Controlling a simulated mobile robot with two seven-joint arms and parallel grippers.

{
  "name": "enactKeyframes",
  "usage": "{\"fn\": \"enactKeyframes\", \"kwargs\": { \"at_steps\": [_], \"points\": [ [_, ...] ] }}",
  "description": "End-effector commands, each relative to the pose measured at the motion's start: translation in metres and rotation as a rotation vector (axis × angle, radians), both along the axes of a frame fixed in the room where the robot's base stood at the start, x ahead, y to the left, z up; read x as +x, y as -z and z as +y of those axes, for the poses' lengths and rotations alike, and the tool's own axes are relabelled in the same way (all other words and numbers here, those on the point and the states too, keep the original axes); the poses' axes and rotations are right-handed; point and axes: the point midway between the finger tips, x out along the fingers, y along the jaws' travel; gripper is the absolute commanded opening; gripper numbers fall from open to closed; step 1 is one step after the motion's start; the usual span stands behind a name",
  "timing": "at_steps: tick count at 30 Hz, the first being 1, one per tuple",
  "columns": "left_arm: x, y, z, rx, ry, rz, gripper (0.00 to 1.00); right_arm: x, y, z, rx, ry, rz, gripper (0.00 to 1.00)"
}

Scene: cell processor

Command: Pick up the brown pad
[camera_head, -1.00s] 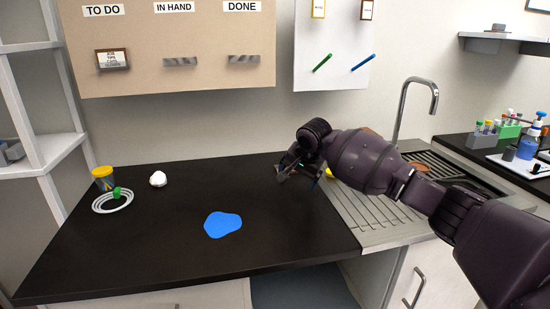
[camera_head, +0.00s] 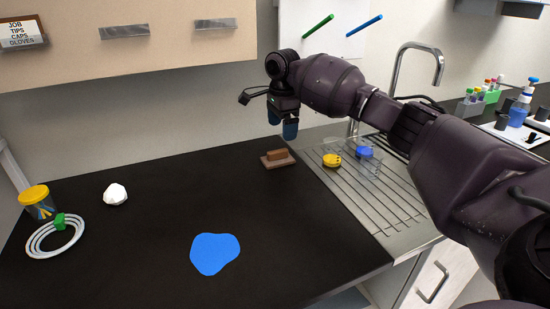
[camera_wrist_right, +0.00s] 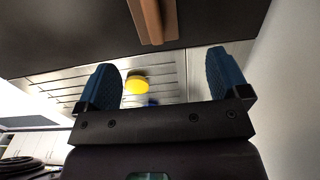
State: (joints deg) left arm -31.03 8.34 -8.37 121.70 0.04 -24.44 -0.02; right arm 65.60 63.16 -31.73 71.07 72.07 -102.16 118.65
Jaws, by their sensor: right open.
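The brown pad (camera_head: 277,155) sits on a flat brownish base (camera_head: 270,164) on the black counter, near the sink's left edge. In the right wrist view the brown pad (camera_wrist_right: 152,20) shows at the top, beyond the fingertips and between their lines. My right gripper (camera_head: 282,128) hangs above and slightly behind the pad, fingers down, apart from it. Its two blue fingers are spread in the right wrist view (camera_wrist_right: 165,78), with nothing between them. My left gripper is not in view.
A blue puddle-shaped patch (camera_head: 215,254) lies on the counter (camera_head: 150,230). A white crumpled lump (camera_head: 115,194), a yellow-lidded cup (camera_head: 37,202) and a white ring stack (camera_head: 40,246) stand left.

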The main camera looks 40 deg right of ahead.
Motion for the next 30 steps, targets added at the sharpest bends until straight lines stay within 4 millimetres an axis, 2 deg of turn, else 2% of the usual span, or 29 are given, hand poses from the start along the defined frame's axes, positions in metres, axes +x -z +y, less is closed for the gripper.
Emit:
{"fn": "enactKeyframes", "kwargs": {
  "at_steps": [1,3,13,21,30],
  "points": [
    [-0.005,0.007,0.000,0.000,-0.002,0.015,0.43,0.000,0.015,0.000,0.000,-0.001,0.007,0.94],
    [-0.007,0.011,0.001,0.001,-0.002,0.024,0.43,0.000,0.025,0.000,0.000,-0.001,0.008,0.94],
    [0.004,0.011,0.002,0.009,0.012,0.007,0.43,-0.002,0.047,0.001,0.000,-0.003,0.003,0.94],
    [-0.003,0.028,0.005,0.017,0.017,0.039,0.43,-0.007,0.086,0.004,0.000,-0.003,0.008,0.94],
    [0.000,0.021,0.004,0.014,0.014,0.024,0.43,-0.006,0.087,0.005,0.001,-0.003,0.000,0.94]
  ]
}}
